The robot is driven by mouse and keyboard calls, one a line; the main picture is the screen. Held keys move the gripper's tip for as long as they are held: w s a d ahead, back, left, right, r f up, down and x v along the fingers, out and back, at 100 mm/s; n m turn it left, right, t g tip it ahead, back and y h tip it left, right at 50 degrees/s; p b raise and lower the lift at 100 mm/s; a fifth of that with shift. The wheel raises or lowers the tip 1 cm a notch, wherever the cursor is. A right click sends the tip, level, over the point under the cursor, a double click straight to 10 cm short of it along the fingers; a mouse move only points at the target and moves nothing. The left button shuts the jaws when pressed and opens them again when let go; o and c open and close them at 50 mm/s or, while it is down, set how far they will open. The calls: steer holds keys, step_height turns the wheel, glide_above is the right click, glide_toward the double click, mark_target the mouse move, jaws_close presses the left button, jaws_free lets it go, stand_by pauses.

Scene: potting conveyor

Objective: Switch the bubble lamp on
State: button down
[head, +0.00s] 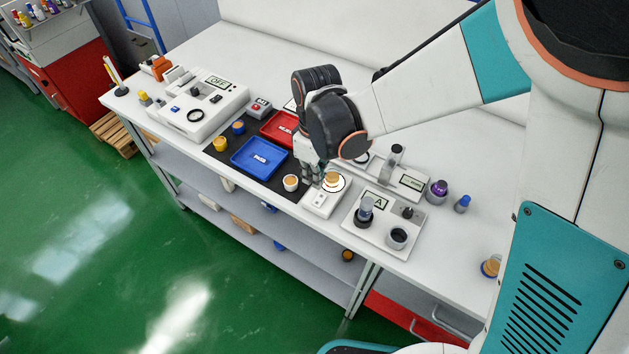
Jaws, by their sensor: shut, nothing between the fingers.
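The bubble lamp appears to be the small white box (323,204) near the front edge of the bench. An amber-topped round piece sits on its round stage (333,181), and the stage glows bright around it. A small switch-like plate (318,199) shows on the front left of the box; its position is too small to read. My gripper (317,181) points down just left of the glowing stage, behind the switch plate. Its fingers are shut with nothing between them. I cannot tell whether the fingertips touch the box.
A white stand marked A (374,236) with several jars is at the right. A machine reading OFF (204,104) stands farther left.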

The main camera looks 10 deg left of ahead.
step_height(320, 180, up, 7)
steer(key=p, duration=0.1)
steer(key=shift+s+a+r+p, duration=0.2)
steer(key=shift+s+p, duration=0.15)
steer(key=shift+s, duration=0.1)
